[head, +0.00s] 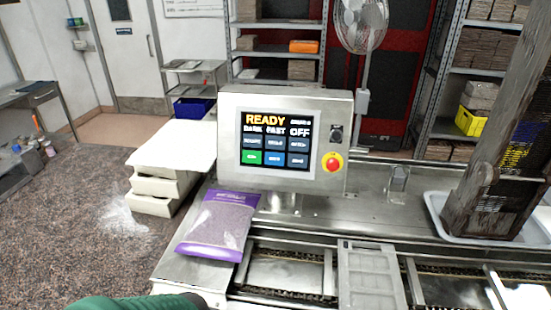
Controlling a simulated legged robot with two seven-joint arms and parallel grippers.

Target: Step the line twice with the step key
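A control panel (285,140) in a steel housing stands upright behind the line. Its lit screen (275,139) reads READY, with DARK, FAST and OFF below. Under these are two rows of touch keys, with a green key (251,157) at the lower left and blue keys (274,159) beside it. The key labels are too small to read, so I cannot tell which is the step key. The line's chain conveyor (290,287) runs across the front, with a flat metal plate (370,270) over it. No gripper fingers show; a green part of my arm shows at the bottom left.
A red stop button (332,162) and a dark knob (336,132) sit right of the screen. A purple-and-clear bag (217,224) lies on the steel bench left of the conveyor. A tall dark rack (495,150) stands in a pale tray (446,228) at right. White stacked trays (165,185) stand left.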

